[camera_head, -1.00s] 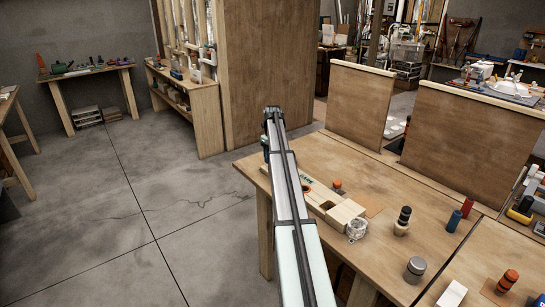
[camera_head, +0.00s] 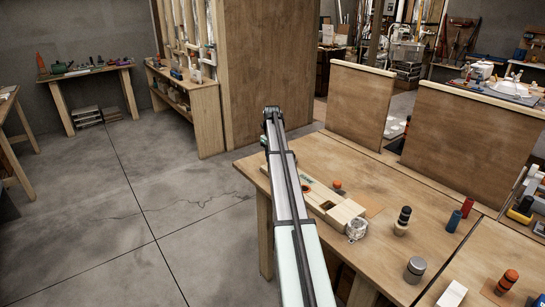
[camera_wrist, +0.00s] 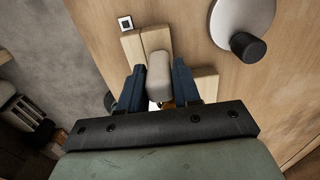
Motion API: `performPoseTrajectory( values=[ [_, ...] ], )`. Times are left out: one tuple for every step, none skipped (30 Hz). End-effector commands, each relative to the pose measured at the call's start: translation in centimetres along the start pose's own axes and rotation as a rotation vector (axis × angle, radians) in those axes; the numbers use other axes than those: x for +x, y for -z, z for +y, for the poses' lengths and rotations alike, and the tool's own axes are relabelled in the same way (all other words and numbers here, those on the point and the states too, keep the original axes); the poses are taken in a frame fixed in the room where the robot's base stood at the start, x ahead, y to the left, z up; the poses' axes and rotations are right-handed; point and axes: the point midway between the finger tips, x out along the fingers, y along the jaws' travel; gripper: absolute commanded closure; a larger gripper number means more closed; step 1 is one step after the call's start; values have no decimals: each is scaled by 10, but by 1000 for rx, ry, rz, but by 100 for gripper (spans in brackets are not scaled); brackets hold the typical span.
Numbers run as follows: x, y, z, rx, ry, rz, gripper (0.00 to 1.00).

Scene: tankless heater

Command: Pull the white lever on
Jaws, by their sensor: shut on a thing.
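The white lever (camera_wrist: 158,72) shows in the wrist view as a pale rounded bar between the two dark blue fingers of my gripper (camera_wrist: 158,88). My gripper is shut on it, with one finger on each side. The lever's lower end is hidden by the fingers and the dark gripper body. In the head view my own arm crosses the middle of the picture, and I cannot make out the lever or the fingers there.
A wooden workbench (camera_head: 370,182) carries a wooden block assembly (camera_head: 335,207), a foil-like lump (camera_head: 356,229) and several bottles. In the wrist view, a pale disc with a black knob (camera_wrist: 248,46) is right of my gripper. Open concrete floor (camera_head: 160,210) lies left.

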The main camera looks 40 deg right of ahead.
Motion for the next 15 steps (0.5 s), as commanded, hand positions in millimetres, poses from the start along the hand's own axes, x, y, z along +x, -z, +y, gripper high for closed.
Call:
performPoseTrajectory(
  values=[
    [0,0,2,0,13,-1,100],
    [0,0,2,0,23,-1,100],
    [0,1,4,-1,38,0,100],
    [0,0,5,-1,51,-1,100],
    [0,1,6,-1,67,-1,100],
    [1,1,7,-1,89,-1,100],
    [1,1,8,-1,109,0,100],
    [1,1,9,-1,129,-2,100],
    [1,1,11,-1,159,-1,100],
    [2,1,13,-1,183,-1,100],
    [2,1,14,-1,206,-2,100],
    [2,1,16,-2,238,-1,100],
    [3,1,17,-2,264,-2,100],
    [3,1,18,-2,289,-1,100],
    [4,1,20,-2,322,-1,100]
  ],
)
